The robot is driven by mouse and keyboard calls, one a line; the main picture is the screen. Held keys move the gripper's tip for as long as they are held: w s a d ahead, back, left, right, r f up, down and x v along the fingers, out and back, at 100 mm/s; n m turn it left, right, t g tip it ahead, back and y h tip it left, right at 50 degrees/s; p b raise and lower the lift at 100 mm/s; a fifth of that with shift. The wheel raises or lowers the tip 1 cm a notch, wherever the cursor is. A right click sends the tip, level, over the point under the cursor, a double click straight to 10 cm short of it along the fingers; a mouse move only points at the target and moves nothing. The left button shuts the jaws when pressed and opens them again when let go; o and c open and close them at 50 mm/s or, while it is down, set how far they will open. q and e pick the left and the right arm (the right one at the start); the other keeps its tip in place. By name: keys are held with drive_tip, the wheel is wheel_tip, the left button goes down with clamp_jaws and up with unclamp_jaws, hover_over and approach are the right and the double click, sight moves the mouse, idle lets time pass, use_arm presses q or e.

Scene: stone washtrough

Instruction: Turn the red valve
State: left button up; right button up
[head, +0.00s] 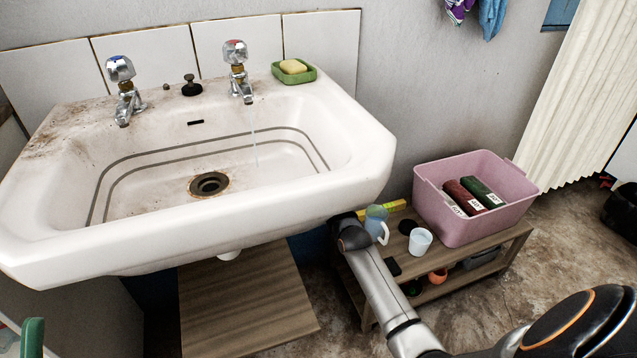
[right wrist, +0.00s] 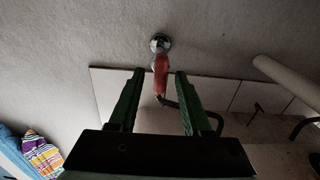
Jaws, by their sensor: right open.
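The red valve (right wrist: 160,76) shows in the right wrist view as a red lever below a round chrome fitting on the grey wall. My right gripper (right wrist: 157,76) is open, with its two green fingers apart on either side of the red lever. I see no clear contact between fingers and lever. In the head view my right arm reaches under the right end of the white sink (head: 240,232). The sink hides that gripper and the valve there.
A thin stream runs from the right tap (head: 238,75). A low wooden shelf (head: 440,285) beside my right arm carries a pink crate (head: 440,215), a blue jug (head: 377,222) and a white cup (head: 420,241). A dark bent pipe (right wrist: 170,103) is close to the lever.

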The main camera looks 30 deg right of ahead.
clamp_jaws()
idle(0.4)
idle(0.4)
drive_tip(key=shift+s+d+f+m+p, duration=0.15)
drive_tip(key=shift+m+p, duration=0.5)
drive_tip(key=shift+m, duration=3.8)
drive_tip(key=shift+w+d+f+m+p, duration=0.15)
drive_tip(key=shift+m+p, duration=0.45)
drive_tip(key=shift+m, duration=3.85)
drive_tip(key=shift+s, duration=0.1)
